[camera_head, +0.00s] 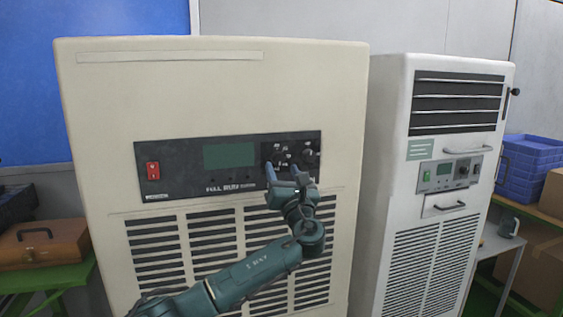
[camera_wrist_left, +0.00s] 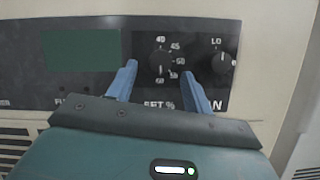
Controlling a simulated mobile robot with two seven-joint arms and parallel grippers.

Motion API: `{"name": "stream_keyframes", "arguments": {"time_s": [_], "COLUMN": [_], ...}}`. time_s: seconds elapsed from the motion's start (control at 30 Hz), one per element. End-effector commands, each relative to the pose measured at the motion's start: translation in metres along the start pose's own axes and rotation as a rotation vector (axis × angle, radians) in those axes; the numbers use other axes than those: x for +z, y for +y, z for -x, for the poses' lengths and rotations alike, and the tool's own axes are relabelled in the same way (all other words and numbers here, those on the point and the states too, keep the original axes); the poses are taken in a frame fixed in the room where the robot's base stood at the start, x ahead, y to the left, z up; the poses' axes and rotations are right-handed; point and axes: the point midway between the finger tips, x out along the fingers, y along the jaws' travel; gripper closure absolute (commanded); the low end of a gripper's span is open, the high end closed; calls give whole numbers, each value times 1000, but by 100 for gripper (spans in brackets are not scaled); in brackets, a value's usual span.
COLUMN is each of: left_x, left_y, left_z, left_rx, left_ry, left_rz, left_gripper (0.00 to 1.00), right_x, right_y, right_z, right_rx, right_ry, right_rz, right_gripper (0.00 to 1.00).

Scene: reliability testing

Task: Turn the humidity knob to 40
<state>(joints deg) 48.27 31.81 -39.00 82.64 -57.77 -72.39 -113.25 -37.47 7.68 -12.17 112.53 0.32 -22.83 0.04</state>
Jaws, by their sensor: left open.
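The humidity knob (camera_wrist_left: 158,63) is a small black dial on the dark control panel (camera_wrist_left: 85,89) of the beige machine. White marks including 40, 45 and 60 ring it, with "SET %" below. In the wrist view I cannot read its pointer clearly. My left gripper (camera_head: 284,169) is in front of the panel, pointing at the knob. Its blue fingers stand open, one on each side of the knob in the wrist view (camera_wrist_left: 159,71), with gaps visible. I cannot tell how far the tips are from the panel. My right gripper is not in view.
A second knob (camera_wrist_left: 222,64) marked LO sits close to the right finger. The panel also has a green screen (camera_head: 229,156) and a red switch (camera_head: 153,171). A white machine (camera_head: 436,125) stands at the right. A brown toolbox (camera_head: 40,246) is at the left.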

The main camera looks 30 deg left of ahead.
Motion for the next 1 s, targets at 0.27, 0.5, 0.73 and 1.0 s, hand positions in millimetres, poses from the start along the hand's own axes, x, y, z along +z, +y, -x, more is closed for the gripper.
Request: {"name": "stream_keyframes", "arguments": {"time_s": [0.27,0.5,0.73,1.0], "left_x": [0,0,0,-1], "left_y": [0,0,0,0], "left_z": [-26,-27,-27,-27], "left_rx": [0,-1,-1,0], "left_ry": [0,0,0,1], "left_rz": [0,1,1,1], "left_gripper": [49,49,64,86], "right_x": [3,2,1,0], "right_y": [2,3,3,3], "right_z": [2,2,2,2], "right_rx": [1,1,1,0], "right_ry": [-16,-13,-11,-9], "right_rz": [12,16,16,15], "right_gripper": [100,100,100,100]}}
